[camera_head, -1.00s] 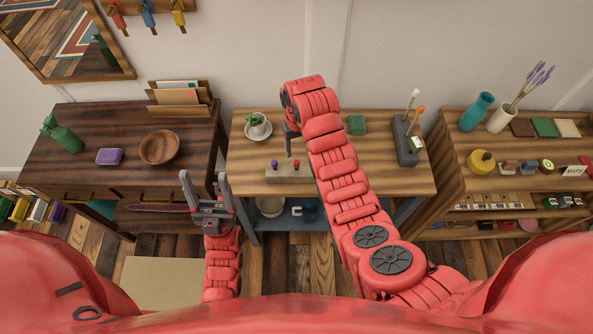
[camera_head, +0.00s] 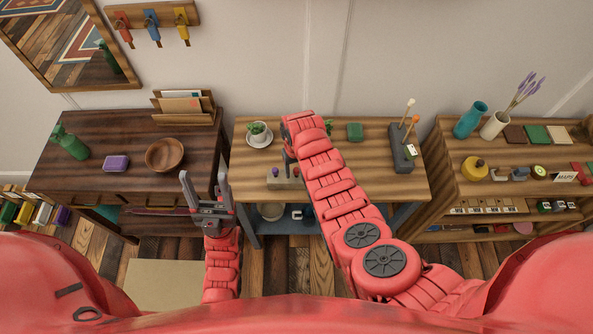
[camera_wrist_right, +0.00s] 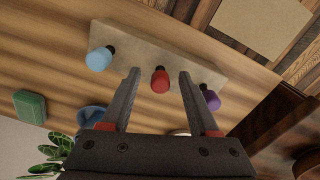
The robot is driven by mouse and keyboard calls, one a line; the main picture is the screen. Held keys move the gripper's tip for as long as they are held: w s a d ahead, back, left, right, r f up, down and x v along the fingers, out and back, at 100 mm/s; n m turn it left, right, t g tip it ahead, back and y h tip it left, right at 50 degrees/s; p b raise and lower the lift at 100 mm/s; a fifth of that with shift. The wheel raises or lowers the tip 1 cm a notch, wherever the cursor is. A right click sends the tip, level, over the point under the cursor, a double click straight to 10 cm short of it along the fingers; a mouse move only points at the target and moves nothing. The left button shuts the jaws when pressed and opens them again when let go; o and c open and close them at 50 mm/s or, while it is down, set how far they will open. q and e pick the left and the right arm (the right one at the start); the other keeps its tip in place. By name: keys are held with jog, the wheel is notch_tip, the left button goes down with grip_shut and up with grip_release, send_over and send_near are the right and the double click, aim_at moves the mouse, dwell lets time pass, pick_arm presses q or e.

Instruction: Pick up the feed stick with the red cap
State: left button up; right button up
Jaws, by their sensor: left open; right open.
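The feed stick with the red cap (camera_wrist_right: 160,80) stands in a pale block (camera_wrist_right: 178,50), between a light-blue cap (camera_wrist_right: 99,59) and a purple cap (camera_wrist_right: 210,97). In the head view the block (camera_head: 283,184) is on the middle table, with the purple cap (camera_head: 275,171) visible and the blue one hidden behind my arm. My right gripper (camera_wrist_right: 159,73) is open, its fingertips either side of the red cap in the wrist view. I cannot tell whether the cap is fully between the jaws. My left gripper (camera_head: 204,176) is open and empty near the dark desk's right edge.
On the middle table are a potted plant on a saucer (camera_head: 250,141), a green box (camera_head: 355,132) and a dark holder (camera_head: 402,150) with sticks. The dark desk (camera_head: 120,180) stands left, a shelf (camera_head: 450,190) right. The table's front right is clear.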

grip_shut()
dwell(0.3)
jog(key=shift+r, duration=0.1)
dwell(0.4)
jog(key=shift+w+r+b, duration=0.1)
jog(key=shift+r+b, duration=0.3)
jog(key=shift+r, duration=0.65)
jog(key=shift+r+b, duration=0.8)
jog(key=shift+r, duration=0.7)
notch_tip(320, 180, up, 4)
jog(key=shift+r, duration=0.25)
notch_tip(320, 180, up, 6)
jog(key=p, duration=0.6)
jog(key=shift+r, duration=0.15)
